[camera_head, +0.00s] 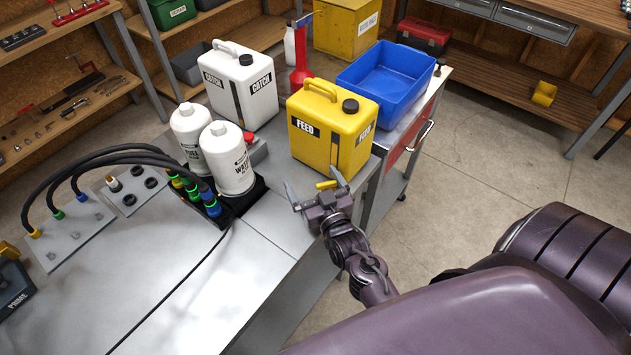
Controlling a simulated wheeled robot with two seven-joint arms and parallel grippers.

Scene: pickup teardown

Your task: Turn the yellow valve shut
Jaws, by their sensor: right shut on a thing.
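My right gripper (314,184) reaches over the bench edge from the lower right. The gripper hides the valve's body and mount, so the lever's exact angle is hard to tell. My left gripper is out of view.
A white CATCH can (240,85) and two white filters, one labelled WATER (229,158), stand left of the FEED can. Black hoses (110,160) arch at the left. A blue bin (388,78) sits behind. The bench's front left is mostly clear.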

